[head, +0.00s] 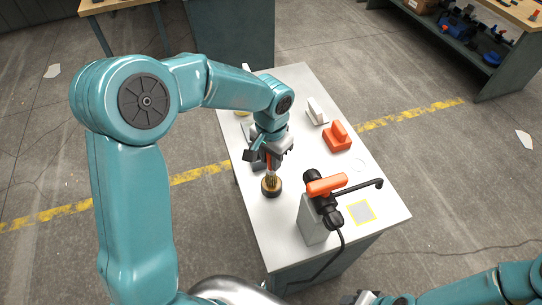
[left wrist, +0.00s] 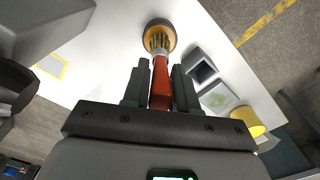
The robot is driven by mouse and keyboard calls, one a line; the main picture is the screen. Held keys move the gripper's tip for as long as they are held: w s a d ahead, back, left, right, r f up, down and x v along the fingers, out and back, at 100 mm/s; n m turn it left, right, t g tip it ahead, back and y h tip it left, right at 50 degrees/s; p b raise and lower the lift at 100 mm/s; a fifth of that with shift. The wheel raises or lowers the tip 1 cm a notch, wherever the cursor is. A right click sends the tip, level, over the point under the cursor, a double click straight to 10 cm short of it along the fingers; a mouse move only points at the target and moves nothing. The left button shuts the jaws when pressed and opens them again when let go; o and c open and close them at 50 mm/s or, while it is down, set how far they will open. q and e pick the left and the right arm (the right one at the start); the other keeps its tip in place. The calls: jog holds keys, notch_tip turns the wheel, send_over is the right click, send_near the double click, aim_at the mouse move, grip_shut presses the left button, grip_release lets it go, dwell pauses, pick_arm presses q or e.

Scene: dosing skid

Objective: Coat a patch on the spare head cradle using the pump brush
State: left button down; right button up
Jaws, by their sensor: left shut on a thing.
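My left gripper (head: 272,158) is shut on the red handle of the brush (left wrist: 160,85). The brush points down, with its tan bristles (left wrist: 157,40) at a round dark pot with an amber rim (head: 271,186); the pot also shows in the left wrist view (left wrist: 166,27). I cannot tell how deep the bristles sit in it. A yellow-outlined square patch (head: 361,212) lies at the table's near right; it also shows in the left wrist view (left wrist: 50,66). I cannot tell which thing is the cradle. My right gripper (head: 365,298) barely shows at the bottom edge.
A grey block (head: 312,222) carries a black fitting with an orange handle (head: 327,185), a side spout and a hose. An orange block (head: 337,137) and a white block (head: 317,111) stand farther back. Grey trays (left wrist: 200,66) and a yellow cylinder (left wrist: 246,117) are beside the brush.

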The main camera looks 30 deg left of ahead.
pick_arm(q)
jog(key=shift+w, duration=0.1)
jog(key=shift+f, duration=0.1)
dwell(0.3)
jog(key=shift+f, duration=0.2)
jog(key=shift+f+b, duration=0.3)
jog(key=shift+b, duration=0.25)
dwell(1.1)
jog(key=shift+r+p, duration=2.6)
jog(key=shift+r, duration=1)
jog(key=shift+f, duration=0.1)
